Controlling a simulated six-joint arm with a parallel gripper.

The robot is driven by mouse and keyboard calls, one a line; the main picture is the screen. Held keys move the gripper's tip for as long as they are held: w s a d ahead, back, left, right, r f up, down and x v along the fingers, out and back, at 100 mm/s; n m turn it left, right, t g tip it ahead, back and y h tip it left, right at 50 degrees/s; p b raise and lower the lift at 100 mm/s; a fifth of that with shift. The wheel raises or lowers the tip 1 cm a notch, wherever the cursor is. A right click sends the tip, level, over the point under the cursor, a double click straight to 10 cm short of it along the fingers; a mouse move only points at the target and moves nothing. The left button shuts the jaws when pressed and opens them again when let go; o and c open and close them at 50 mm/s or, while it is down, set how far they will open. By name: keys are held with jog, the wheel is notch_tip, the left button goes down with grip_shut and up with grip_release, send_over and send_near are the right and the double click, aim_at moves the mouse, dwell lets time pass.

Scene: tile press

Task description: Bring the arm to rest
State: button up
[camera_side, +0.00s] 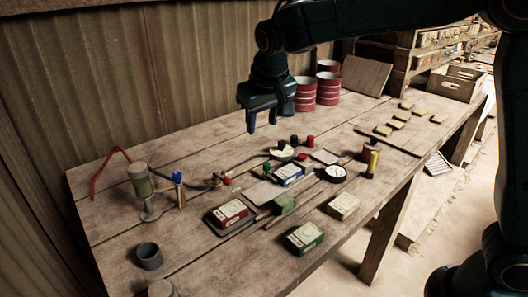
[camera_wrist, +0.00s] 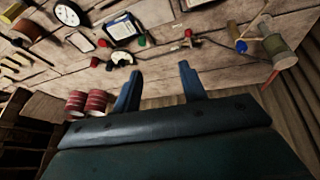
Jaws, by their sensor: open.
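My gripper (camera_side: 263,120) hangs above the back of the wooden table (camera_side: 115,190), in front of the corrugated wall. Its two blue fingers point down and stand apart with nothing between them. In the wrist view my gripper (camera_wrist: 158,85) shows the same two fingers spread and empty over bare planks. The fingers look clear of the objects on the table in both views.
Red striped cans (camera_side: 303,95) stand right of my gripper at the back. Boxes such as the red one (camera_side: 230,213) and green one (camera_side: 305,238), gauges (camera_side: 335,173), a grey cup (camera_side: 149,255) and tan tiles (camera_side: 383,130) lie across the table. A crate (camera_side: 455,84) is far right.

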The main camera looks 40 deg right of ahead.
jog(key=s+d+r+y, duration=0.1)
jog(key=s+d, duration=0.2)
jog(key=s, duration=0.5)
jog(key=s+d+r+n, duration=0.1)
jog(key=s+d+r, duration=0.15)
jog(key=s, duration=0.45)
jog(key=s+d+r+y, duration=0.1)
jog(key=s+d, duration=0.3)
jog(key=s, duration=0.4)
jog(key=s+f+t, duration=0.1)
jog(key=s+f, duration=0.3)
jog(key=s, duration=0.4)
jog(key=shift+s+a+n, duration=0.15)
jog(key=shift+a+n, duration=0.05)
jog(key=shift+n, duration=0.1)
